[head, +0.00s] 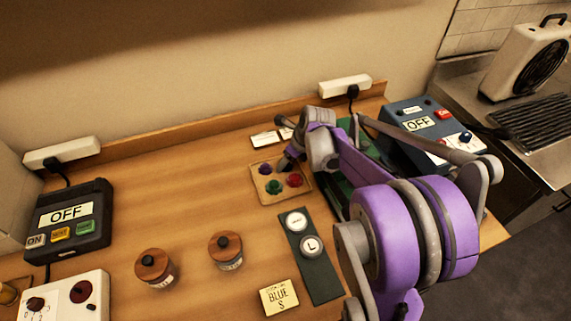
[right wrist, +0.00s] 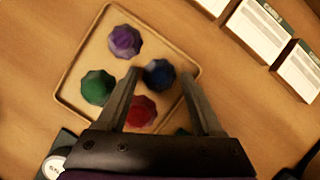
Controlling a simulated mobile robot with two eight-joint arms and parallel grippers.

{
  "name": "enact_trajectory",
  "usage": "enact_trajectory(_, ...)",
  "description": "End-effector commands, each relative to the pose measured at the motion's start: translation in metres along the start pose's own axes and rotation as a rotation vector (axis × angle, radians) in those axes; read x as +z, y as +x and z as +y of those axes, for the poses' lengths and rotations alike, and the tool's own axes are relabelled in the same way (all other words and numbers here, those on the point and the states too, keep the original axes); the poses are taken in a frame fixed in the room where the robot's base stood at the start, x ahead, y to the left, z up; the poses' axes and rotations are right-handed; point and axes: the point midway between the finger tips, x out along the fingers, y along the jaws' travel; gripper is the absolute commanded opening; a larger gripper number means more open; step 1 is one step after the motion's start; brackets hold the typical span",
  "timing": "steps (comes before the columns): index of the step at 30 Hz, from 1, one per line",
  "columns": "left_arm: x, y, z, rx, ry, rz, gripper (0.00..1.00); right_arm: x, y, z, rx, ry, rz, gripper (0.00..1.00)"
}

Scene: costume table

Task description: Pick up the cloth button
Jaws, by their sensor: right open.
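A small wooden tray (head: 262,193) holds several faceted, knob-like pieces; I cannot tell which is the cloth button. In the right wrist view the tray (right wrist: 66,96) shows a purple piece (right wrist: 124,41), a green piece (right wrist: 98,87), a red piece (right wrist: 141,110) and a blue piece (right wrist: 159,75). My right gripper (right wrist: 160,76) is open, with its fingertips on either side of the blue piece; contact is not clear. In the head view my right gripper (head: 286,163) is over the tray's far right part and hides the blue piece. My left gripper is not in view.
White cards (right wrist: 258,28) lie beside the tray. A dark strip with two white discs (head: 312,262) lies nearer. Two wooden-lidded jars (head: 226,250) stand front left. A blue OFF box (head: 415,125) stands right, a black OFF box (head: 68,218) left. Bare wood lies left of the tray.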

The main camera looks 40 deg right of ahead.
Motion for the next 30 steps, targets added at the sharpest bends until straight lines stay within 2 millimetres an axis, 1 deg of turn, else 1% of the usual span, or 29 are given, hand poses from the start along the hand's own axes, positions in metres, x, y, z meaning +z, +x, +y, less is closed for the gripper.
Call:
enact_trajectory(4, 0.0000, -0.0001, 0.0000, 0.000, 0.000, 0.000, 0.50, 0.0000, -0.0002, 0.0001, 0.000, 0.000, 0.000, 0.68)
enact_trajectory(5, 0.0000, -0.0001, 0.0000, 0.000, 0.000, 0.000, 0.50, 0.0000, -0.0002, 0.0001, 0.000, 0.000, 0.000, 0.66)
enact_trajectory(6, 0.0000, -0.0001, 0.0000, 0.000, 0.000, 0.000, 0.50, 0.0000, -0.0003, 0.0001, 0.000, 0.000, 0.000, 0.59)
enact_trajectory(8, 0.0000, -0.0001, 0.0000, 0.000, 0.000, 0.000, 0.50, 0.0000, -0.0003, 0.0001, 0.000, -0.001, 0.000, 0.48)
enact_trajectory(9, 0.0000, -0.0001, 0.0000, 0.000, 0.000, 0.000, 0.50, 0.0000, -0.0004, 0.0001, 0.000, -0.001, 0.000, 0.41)
enact_trajectory(16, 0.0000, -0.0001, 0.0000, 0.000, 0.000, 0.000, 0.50, 0.0000, -0.0005, 0.0001, 0.000, -0.001, 0.000, 0.00)
enact_trajectory(26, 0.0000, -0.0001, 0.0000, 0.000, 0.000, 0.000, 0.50, 0.0002, -0.0009, 0.0001, 0.000, -0.001, 0.000, 0.00)
enact_trajectory(30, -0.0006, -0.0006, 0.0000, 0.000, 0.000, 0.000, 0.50, 0.0026, -0.0068, 0.0001, 0.000, -0.001, 0.000, 0.00)
